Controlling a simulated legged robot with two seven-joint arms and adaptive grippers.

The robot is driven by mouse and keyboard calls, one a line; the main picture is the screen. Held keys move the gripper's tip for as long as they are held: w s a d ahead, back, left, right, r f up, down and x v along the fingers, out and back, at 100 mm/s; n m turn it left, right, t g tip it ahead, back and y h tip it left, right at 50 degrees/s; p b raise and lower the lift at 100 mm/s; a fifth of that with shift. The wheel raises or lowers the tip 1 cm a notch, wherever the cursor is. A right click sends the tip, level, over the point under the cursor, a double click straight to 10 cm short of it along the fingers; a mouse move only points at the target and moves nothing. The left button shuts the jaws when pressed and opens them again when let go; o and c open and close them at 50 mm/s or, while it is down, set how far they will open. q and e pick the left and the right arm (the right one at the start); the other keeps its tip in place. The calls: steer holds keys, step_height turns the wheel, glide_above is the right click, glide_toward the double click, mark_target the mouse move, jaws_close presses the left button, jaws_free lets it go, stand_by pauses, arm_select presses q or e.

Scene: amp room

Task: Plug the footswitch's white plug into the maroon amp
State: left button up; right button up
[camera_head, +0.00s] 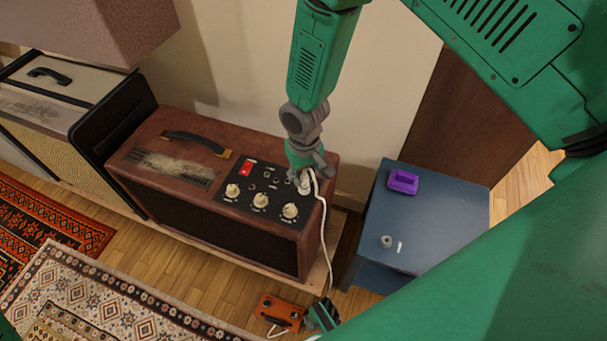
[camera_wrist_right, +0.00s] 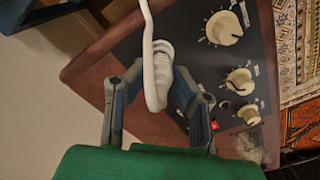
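The maroon amp (camera_head: 230,190) stands against the wall, its black control panel (camera_head: 262,192) facing up with cream knobs and a red switch. My right gripper (camera_head: 305,180) is over the panel's far right corner. Its fingers (camera_wrist_right: 158,75) close around the white plug (camera_wrist_right: 160,52) in the right wrist view. The plug also shows in the head view (camera_head: 304,186). Its tip is hidden, so I cannot tell whether it sits in a jack. The white cable (camera_head: 325,235) hangs over the amp's right side towards an orange pedal (camera_head: 280,310) on the floor. My left gripper is out of view.
A blue cabinet (camera_head: 425,225) stands right of the amp, with a purple object (camera_head: 402,181) and small grey knob-like piece (camera_head: 386,241) on top. A cream amp (camera_head: 60,90) stands left. A green-and-dark item (camera_head: 322,316) lies beside the pedal. Patterned rugs (camera_head: 80,290) cover the floor left.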

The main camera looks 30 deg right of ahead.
steer(key=o, duration=0.3)
steer(key=shift+r, duration=0.2)
step_height(320, 180, up, 12)
steer(key=shift+f, duration=0.2)
stand_by(0.4)
